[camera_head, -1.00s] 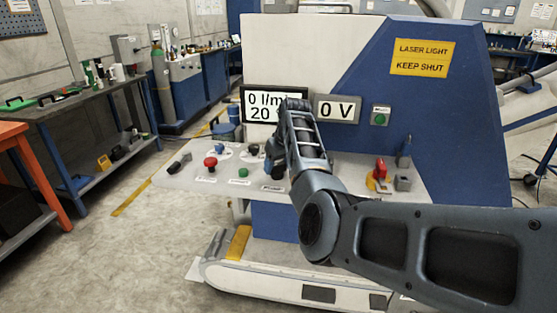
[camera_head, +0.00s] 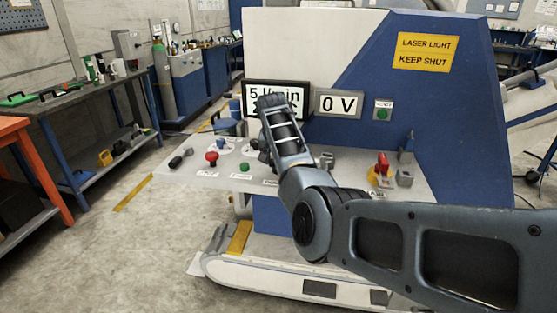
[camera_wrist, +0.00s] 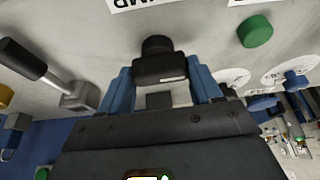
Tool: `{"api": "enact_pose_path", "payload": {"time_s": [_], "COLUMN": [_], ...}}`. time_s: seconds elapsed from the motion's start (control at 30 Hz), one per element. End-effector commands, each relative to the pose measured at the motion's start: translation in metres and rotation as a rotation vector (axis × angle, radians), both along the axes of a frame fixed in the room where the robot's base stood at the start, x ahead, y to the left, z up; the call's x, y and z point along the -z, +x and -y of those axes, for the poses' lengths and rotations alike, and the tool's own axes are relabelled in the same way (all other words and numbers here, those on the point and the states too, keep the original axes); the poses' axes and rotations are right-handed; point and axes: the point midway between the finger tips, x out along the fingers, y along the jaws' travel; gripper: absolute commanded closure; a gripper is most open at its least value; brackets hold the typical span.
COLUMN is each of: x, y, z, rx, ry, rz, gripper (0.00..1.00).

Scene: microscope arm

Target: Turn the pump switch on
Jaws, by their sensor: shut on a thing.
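The pump switch (camera_wrist: 160,62) is a black knob with a white mark on the light panel, seen in the wrist view. A label ending in large black letters lies beside it, cut off by the top edge. My gripper (camera_wrist: 161,82) has its blue fingers on either side of the knob and is shut on it. In the head view my wrist and arm hide the knob and fingertips. The flow display (camera_head: 257,92) reads 5 l/min, its lower line covered by my wrist.
On the panel are a red mushroom button (camera_head: 211,157), a green button (camera_head: 244,168) and a red switch (camera_head: 383,161). In the wrist view, a black-handled lever (camera_wrist: 22,58) is at left and the green button (camera_wrist: 255,31) at upper right. The voltage display (camera_head: 338,103) reads 0 V.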

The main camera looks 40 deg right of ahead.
Motion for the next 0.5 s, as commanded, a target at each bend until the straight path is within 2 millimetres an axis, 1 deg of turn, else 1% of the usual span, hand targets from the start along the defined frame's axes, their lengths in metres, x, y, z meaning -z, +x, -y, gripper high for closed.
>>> {"api": "enact_pose_path", "payload": {"time_s": [0.2, 0.5], "x": [0.0012, 0.001], "y": [-0.0004, -0.0005], "z": [-0.0007, -0.0007], "rx": [0.032, 0.036], "ry": [0.001, 0.002], "rz": [-0.003, -0.003], "gripper": [0.67, 0.67]}}
